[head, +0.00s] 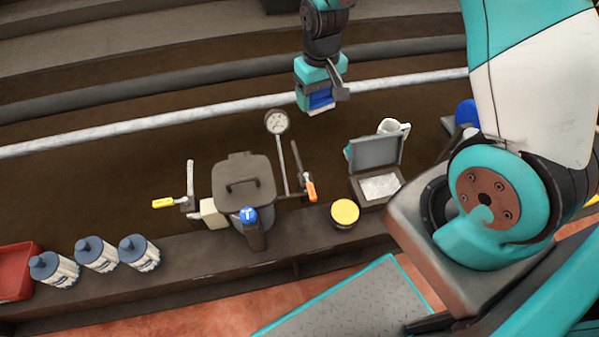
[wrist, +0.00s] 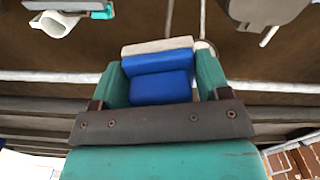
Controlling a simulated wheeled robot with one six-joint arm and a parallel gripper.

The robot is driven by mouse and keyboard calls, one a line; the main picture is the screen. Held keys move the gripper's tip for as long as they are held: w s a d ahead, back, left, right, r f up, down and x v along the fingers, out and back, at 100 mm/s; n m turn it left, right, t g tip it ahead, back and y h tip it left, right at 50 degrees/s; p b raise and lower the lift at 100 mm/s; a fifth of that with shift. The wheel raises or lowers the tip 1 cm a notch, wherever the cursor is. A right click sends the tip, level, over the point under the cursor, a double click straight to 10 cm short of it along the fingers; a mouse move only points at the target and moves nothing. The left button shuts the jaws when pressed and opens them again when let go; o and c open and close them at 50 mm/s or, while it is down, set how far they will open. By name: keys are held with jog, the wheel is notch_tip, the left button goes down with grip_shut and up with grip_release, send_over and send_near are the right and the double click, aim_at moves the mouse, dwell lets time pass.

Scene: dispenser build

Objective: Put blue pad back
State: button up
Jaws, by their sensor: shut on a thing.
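The blue pad (head: 320,100) has a pale layer along one side. My gripper (head: 321,94) is shut on it and holds it up in the air, behind and above the open box (head: 378,187). In the wrist view the blue pad (wrist: 160,88) sits between the two teal fingers of my gripper (wrist: 161,76), its pale layer at the far side. The box has a raised grey lid and a whitish surface inside. The pad is apart from the box.
A dark lidded pot (head: 243,190) with side levers and a gauge (head: 277,123) stands on the bench. A yellow-lidded jar (head: 344,213), white mug (head: 393,127), several blue-capped bottles (head: 97,253) and a red bin (head: 18,271) are around it.

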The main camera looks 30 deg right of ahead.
aim_at(326, 173)
jog(key=d+f+m+b, duration=0.1)
jog(key=d+f+b, duration=0.1)
jog(key=f+b, duration=0.8)
jog(key=w+d+f+m+b, duration=0.1)
jog(key=d+f+b, duration=0.1)
jog(key=f+b, duration=0.8)
jog(key=w+d+f+m+b, duration=0.1)
jog(key=d+f+b, duration=0.1)
jog(key=f+b, duration=0.9)
jog(key=shift+w+d+f, duration=0.1)
jog(key=shift+d+f, duration=0.1)
jog(key=shift+f, duration=0.75)
jog(key=shift+d+f, duration=0.15)
jog(key=shift+f, duration=0.8)
jog(key=shift+r, duration=0.15)
jog(key=o, duration=0.5)
jog(key=shift+o, duration=0.2)
